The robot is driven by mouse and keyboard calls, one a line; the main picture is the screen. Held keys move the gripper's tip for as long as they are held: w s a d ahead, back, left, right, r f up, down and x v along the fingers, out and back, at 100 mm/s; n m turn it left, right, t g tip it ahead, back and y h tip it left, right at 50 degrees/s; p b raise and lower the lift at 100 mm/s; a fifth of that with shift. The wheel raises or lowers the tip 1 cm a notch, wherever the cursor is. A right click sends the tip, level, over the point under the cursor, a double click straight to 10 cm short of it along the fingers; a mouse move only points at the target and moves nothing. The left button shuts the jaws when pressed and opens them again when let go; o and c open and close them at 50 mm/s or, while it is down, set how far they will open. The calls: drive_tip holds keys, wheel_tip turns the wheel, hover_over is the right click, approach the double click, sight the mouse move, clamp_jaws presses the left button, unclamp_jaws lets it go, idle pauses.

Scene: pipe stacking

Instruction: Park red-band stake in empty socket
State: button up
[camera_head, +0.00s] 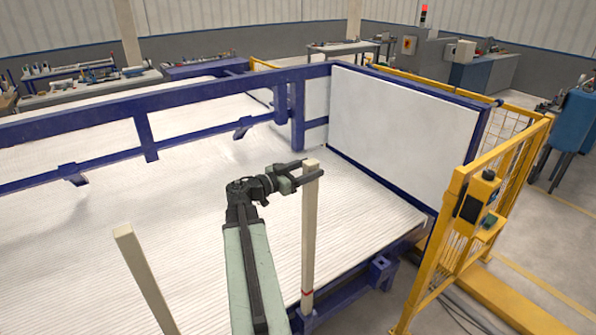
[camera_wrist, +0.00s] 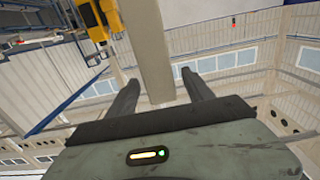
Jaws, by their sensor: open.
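The red-band stake (camera_head: 309,235) is a tall pale post, standing upright near the front edge of the rack, with a red band low on it. Its foot is by a blue bracket at the bottom of the head view. My gripper (camera_head: 311,173) is at the stake's top. In the wrist view the stake (camera_wrist: 152,55) lies between the two spread fingers of my gripper (camera_wrist: 160,92), with gaps on both sides. A blue bracket (camera_head: 382,271) on the rack's front edge, right of the stake, has no stake in it; its opening is hard to make out.
A second pale stake (camera_head: 146,277) leans at the left. Blue rails (camera_head: 150,105) cross behind a ribbed white bed (camera_head: 100,230). A white panel (camera_head: 400,115) closes the right end, with a yellow fence (camera_head: 450,240) beyond it.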

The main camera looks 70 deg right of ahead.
sight(318, 165)
drive_tip(key=x, duration=0.4)
drive_tip(key=shift+d, duration=0.1)
drive_tip(key=shift+c, duration=0.3)
clamp_jaws()
idle(1.0)
wheel_tip(318, 165, up, 9)
drive_tip(key=p, duration=0.9)
